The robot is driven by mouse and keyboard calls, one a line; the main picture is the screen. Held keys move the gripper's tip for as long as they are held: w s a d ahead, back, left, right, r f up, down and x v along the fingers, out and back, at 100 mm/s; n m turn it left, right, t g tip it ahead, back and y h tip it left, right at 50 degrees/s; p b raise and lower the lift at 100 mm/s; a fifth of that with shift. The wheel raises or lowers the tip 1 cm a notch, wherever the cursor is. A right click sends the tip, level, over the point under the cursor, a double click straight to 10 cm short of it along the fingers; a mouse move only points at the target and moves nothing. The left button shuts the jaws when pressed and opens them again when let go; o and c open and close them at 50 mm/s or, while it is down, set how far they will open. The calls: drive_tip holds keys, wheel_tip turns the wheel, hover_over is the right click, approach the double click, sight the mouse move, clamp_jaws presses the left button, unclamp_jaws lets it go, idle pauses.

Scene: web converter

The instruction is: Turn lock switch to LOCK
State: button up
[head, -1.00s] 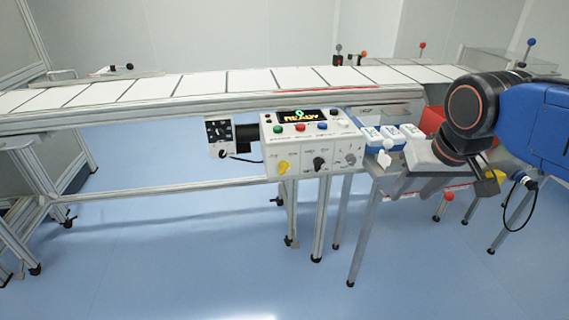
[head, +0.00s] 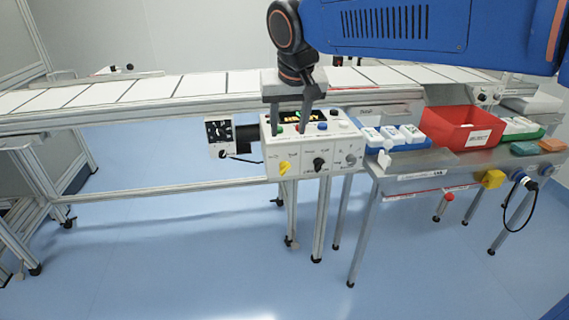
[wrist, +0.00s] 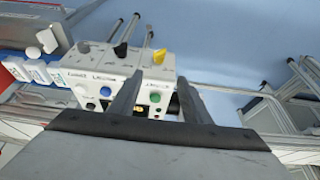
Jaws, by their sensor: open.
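The white control box (head: 296,155) hangs at the front of the conveyor. Its front carries three rotary switches: yellow (head: 284,168), black (head: 319,163) and grey (head: 351,160). Their labels are too small to read, so I cannot tell which is the lock switch. My gripper (head: 291,130) is open and empty, pointing down over the left part of the box top and partly hiding its display. In the wrist view my gripper (wrist: 158,82) spreads on both sides of a green button (wrist: 155,97), with the yellow switch (wrist: 155,57) and black switch (wrist: 120,50) beyond.
Blue (head: 322,126) and red buttons sit on the box top. White bottles (head: 390,136), a red bin (head: 462,128) and a green tray stand on the side table to the right. A small dial unit (head: 219,134) is left of the box. The floor in front is clear.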

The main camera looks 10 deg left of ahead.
sight(284, 164)
drive_tip(key=x, duration=1.6)
drive_tip(key=shift+w+f, duration=0.2)
drive_tip(key=shift+f, duration=0.05)
